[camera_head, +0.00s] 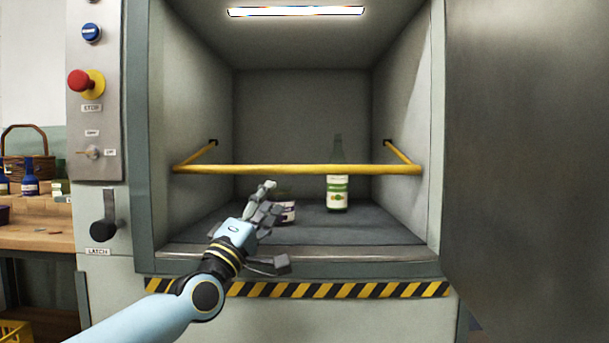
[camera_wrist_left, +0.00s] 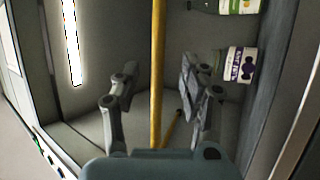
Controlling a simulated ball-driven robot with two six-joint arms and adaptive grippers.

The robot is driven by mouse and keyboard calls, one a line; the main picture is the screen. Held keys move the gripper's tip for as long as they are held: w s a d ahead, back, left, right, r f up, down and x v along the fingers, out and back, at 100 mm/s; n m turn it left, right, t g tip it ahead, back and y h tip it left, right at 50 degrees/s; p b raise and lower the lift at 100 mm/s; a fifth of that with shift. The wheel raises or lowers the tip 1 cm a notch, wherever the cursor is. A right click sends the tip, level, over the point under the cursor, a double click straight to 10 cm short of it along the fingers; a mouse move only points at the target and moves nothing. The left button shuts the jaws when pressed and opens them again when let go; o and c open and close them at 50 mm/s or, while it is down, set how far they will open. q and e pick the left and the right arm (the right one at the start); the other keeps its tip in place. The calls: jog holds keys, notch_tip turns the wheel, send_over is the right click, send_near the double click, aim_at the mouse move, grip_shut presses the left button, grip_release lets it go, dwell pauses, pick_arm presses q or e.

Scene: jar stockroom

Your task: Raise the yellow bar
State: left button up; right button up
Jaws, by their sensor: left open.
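The yellow bar (camera_head: 300,169) runs level across the front of the open chamber, with a short side arm at each end going back to the side walls. My left gripper (camera_head: 275,226) is open and empty at the chamber's mouth. In the head view it shows below the bar, left of its middle. In the left wrist view the bar (camera_wrist_left: 158,70) runs lengthwise between the two fingers (camera_wrist_left: 157,100) as pictured, and I see no finger touching it. My right gripper is not in view.
Inside the chamber stand a green bottle (camera_head: 337,185) and a jar with a purple label (camera_head: 288,212), partly hidden by my gripper. A large grey door (camera_head: 530,130) stands open at right. A control panel (camera_head: 95,120) and black latch handle (camera_head: 104,220) are at left.

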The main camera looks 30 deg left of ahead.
aim_at(290, 173)
pick_arm(q)
jog(key=x, duration=0.5)
jog(key=shift+w+r+b, duration=0.25)
jog(key=shift+w+b, duration=0.05)
jog(key=shift+b, duration=0.05)
jog(key=b+x, duration=0.1)
jog(key=x, duration=0.2)
jog(key=shift+w+r, duration=0.15)
jog(key=shift+w, duration=0.25)
jog(key=shift+w+r, duration=0.25)
jog(key=shift+w, duration=0.2)
jog(key=shift+r, duration=0.1)
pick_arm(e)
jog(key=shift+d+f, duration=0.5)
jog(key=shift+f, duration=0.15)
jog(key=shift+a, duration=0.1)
pick_arm(q)
grip_shut()
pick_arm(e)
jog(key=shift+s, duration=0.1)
